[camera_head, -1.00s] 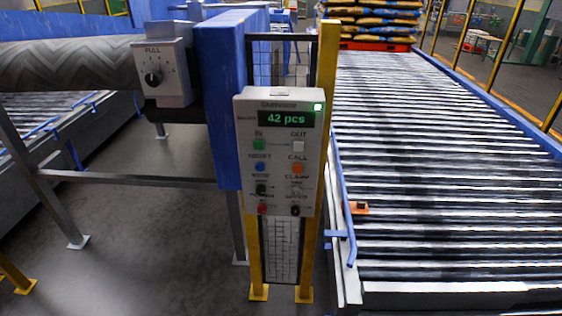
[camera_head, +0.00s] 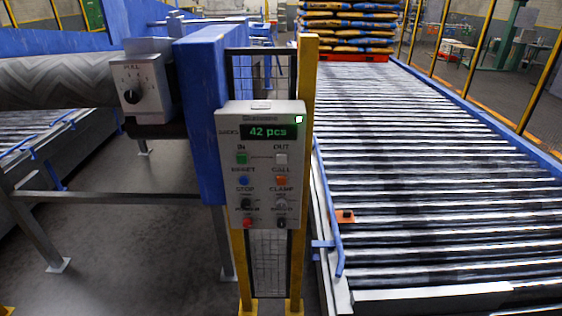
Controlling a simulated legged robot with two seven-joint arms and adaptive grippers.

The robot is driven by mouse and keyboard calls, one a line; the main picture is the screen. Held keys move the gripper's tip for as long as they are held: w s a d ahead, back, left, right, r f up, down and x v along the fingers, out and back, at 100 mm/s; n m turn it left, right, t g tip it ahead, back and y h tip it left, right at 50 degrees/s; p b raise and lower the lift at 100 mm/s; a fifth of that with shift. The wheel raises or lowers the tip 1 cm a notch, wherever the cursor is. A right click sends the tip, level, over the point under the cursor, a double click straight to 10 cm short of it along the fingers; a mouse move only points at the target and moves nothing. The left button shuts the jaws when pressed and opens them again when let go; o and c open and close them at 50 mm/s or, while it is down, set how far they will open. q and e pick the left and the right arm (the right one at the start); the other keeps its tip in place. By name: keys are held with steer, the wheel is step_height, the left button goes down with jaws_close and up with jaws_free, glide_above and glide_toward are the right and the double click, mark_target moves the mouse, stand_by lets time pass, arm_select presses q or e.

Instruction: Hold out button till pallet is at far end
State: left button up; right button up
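The control panel (camera_head: 262,185) stands upright on yellow posts in the middle of the head view. Its green display (camera_head: 269,132) reads "42 pcs", with a lit green lamp at the top right corner. A red pallet (camera_head: 346,58) stacked with orange and blue sacks (camera_head: 348,25) sits at the far end of the roller conveyor (camera_head: 420,180). Neither gripper is in view.
A grey box with a black knob (camera_head: 131,97) is mounted left of the blue post (camera_head: 204,120). A blue rail and yellow fence posts run along the conveyor's right side. A small orange sensor (camera_head: 345,216) sits at its near left edge. Grey floor lies at lower left.

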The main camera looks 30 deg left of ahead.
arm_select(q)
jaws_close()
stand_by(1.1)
